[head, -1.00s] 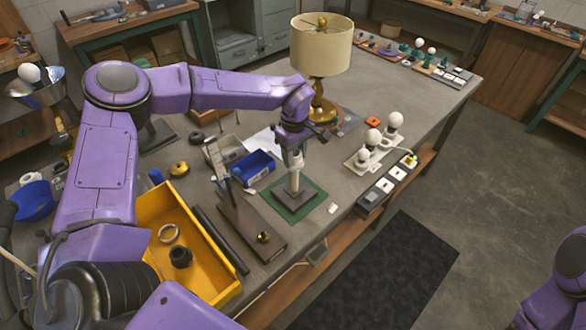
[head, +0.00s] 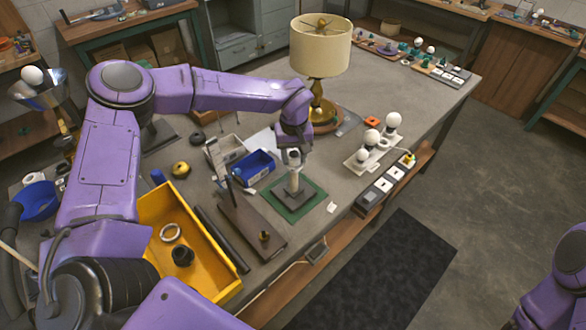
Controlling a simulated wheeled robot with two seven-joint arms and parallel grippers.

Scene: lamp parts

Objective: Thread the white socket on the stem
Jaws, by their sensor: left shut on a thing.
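The stem (head: 294,182) stands upright on a dark square base (head: 293,196), which rests on a green mat (head: 310,203) near the table's front edge. My left gripper (head: 293,151) points down above the stem and is shut on the white socket (head: 293,158). The socket is at the stem's top, in line with it. I cannot tell from this view whether its thread is engaged. The fingers partly hide the socket. My right gripper is out of view; only a part of my right arm shows at the lower right.
A blue bin (head: 254,167) and a brown board with a post (head: 250,228) are left of the mat. A yellow tray (head: 205,267) lies nearer. A lamp (head: 320,47) stands behind. White bulbs (head: 372,137) and a switch strip (head: 380,187) are to the right.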

